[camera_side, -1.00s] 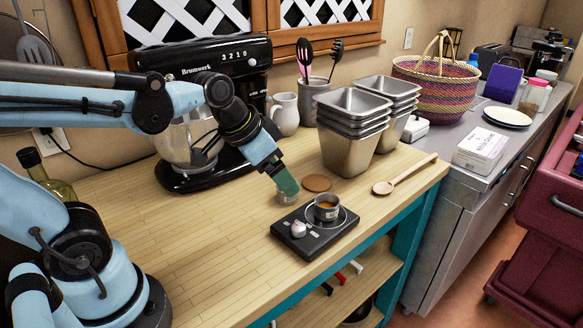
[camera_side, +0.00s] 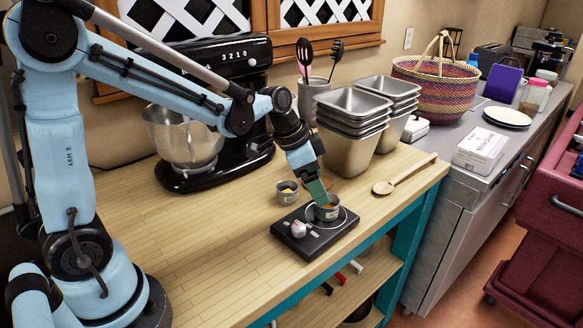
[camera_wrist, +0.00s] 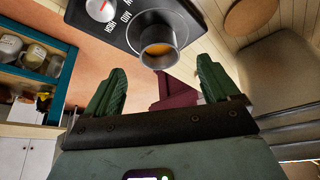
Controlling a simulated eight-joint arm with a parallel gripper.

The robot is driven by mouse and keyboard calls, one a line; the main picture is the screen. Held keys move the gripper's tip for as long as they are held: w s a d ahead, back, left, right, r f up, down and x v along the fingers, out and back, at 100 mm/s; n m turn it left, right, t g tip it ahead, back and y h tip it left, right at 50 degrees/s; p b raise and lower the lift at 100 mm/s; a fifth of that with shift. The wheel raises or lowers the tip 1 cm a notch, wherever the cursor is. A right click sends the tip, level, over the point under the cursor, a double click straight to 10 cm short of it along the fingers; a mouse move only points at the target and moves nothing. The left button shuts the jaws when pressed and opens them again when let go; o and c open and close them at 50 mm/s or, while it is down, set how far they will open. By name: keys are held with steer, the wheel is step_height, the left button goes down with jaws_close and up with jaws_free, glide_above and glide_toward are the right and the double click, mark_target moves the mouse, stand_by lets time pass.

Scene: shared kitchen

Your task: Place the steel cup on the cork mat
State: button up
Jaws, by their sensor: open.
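A small steel cup (camera_side: 328,213) with orange-brown contents stands upright on the black hot plate (camera_side: 290,241). It also shows in the wrist view (camera_wrist: 158,58). A similar small metal cup (camera_side: 287,196) with yellow contents stands on the wooden counter to the left. The round cork mat (camera_wrist: 250,14) lies bare on the counter behind the hot plate and is mostly hidden by my gripper in the side view. My gripper (camera_wrist: 161,70) is open and empty, pointing down at the hot-plate cup. In the wrist view the cup is centred just beyond the two green fingertips.
Stacked steel pans (camera_side: 350,140) stand close behind and right of my gripper. A wooden spoon (camera_side: 405,175) lies to the right. The black stand mixer (camera_side: 215,165) is at the back left. The counter's front left is clear.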

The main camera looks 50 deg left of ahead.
steer(key=shift+x, duration=3.4)
steer(key=shift+d, duration=0.1)
steer(key=c, duration=1.2)
steer(key=shift+r, duration=0.2)
steer(key=shift+c, duration=0.3)
